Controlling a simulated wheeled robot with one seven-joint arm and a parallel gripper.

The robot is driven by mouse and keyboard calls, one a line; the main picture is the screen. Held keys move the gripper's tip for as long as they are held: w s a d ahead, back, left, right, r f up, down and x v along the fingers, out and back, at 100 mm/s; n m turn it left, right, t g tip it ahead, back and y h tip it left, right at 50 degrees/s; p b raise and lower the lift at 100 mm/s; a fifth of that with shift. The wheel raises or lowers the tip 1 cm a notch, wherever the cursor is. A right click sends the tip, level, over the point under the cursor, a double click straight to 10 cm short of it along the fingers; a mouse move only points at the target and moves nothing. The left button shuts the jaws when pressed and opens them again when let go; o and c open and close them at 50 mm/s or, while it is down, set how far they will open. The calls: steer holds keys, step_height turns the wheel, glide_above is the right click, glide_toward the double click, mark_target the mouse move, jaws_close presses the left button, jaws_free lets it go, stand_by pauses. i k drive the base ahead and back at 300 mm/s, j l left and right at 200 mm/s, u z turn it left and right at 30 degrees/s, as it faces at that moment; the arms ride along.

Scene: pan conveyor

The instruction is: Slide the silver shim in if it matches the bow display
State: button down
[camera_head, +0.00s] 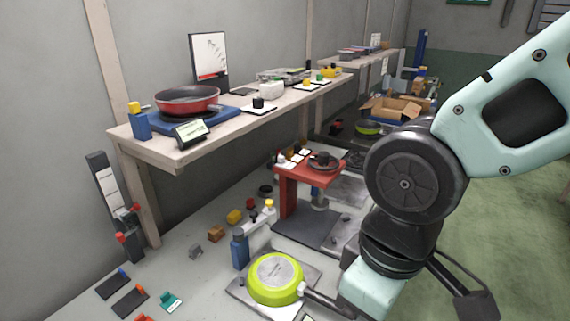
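The pan rests on a blue stand (222,113). A small silver-grey piece (195,251) lies on the lower surface; I cannot tell whether it is the silver shim. My arm reaches down at the right, beside this pan. A dark part at its end (474,299) shows, but my fingertips cannot be made out.
A wooden bench (160,152) runs along the wall with a white chart (209,56) and several small blocks. A red stand (290,194) is behind the green pan. Dark and teal pieces (170,302) lie lower left. Open green floor (510,240) is at right, partly behind my arm.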

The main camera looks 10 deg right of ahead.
mark_target(281, 163)
steer(key=l+u, duration=0.3)
steer(key=l, duration=0.45)
steer(key=l+u, duration=0.25)
steer(key=l, duration=0.55)
steer(key=i+l+u, duration=0.4)
steer(key=l, duration=0.15)
steer(key=l+u, duration=0.2)
steer(key=i+l+u, duration=0.2)
steer(key=l, duration=0.2)
steer(key=i+l+u, duration=0.25)
steer(key=i+l, duration=0.15)
